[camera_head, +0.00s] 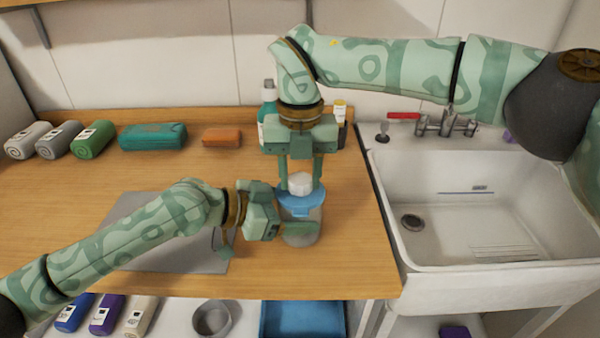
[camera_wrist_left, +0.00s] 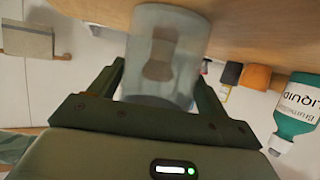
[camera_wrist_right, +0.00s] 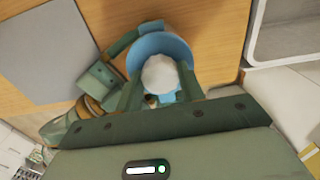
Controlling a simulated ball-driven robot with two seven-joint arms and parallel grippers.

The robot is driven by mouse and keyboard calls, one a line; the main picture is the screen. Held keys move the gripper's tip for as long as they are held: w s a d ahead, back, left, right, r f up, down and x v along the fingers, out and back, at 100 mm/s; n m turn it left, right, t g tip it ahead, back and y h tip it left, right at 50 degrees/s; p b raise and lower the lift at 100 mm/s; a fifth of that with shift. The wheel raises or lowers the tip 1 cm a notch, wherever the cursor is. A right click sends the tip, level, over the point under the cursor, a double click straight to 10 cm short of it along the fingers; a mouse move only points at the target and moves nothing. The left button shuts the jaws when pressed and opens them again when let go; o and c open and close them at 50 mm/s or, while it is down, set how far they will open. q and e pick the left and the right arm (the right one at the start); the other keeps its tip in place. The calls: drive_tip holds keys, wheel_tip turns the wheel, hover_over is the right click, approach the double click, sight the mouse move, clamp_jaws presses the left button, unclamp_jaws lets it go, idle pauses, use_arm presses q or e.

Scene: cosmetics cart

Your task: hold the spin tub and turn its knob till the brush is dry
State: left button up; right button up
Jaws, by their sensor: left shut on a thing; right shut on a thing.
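The spin tub (camera_head: 300,238) stands on the wooden counter near the sink, with a clear body, a blue lid (camera_head: 299,203) and a white knob (camera_head: 300,183) on top. My left gripper (camera_head: 290,229) is shut around the tub's body from the left. In the left wrist view the tub (camera_wrist_left: 190,65) sits between the fingers, with a blurred brownish brush shape (camera_wrist_left: 159,62) inside. My right gripper (camera_head: 301,180) points down from above and is shut on the knob. The knob (camera_wrist_right: 160,75) also shows between its fingers in the right wrist view. The brush's wetness cannot be told.
A white sink (camera_head: 480,260) with a tap (camera_head: 445,124) is at the right. Rolled towels (camera_head: 93,139), a teal case (camera_head: 153,136) and an orange block (camera_head: 222,137) line the back. A teal bottle (camera_head: 268,105) stands behind my right gripper. A grey mat (camera_head: 190,255) lies under my left arm.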

sight(301, 177)
drive_tip(key=m, duration=0.6)
drive_tip(key=shift+w+d+m, duration=0.1)
drive_tip(key=shift+w+m, duration=0.05)
drive_tip(key=shift+m, duration=0.15)
idle(0.5)
drive_tip(key=o, duration=1)
wheel_tip(301, 177, up, 12)
drive_tip(key=shift+r, duration=0.1)
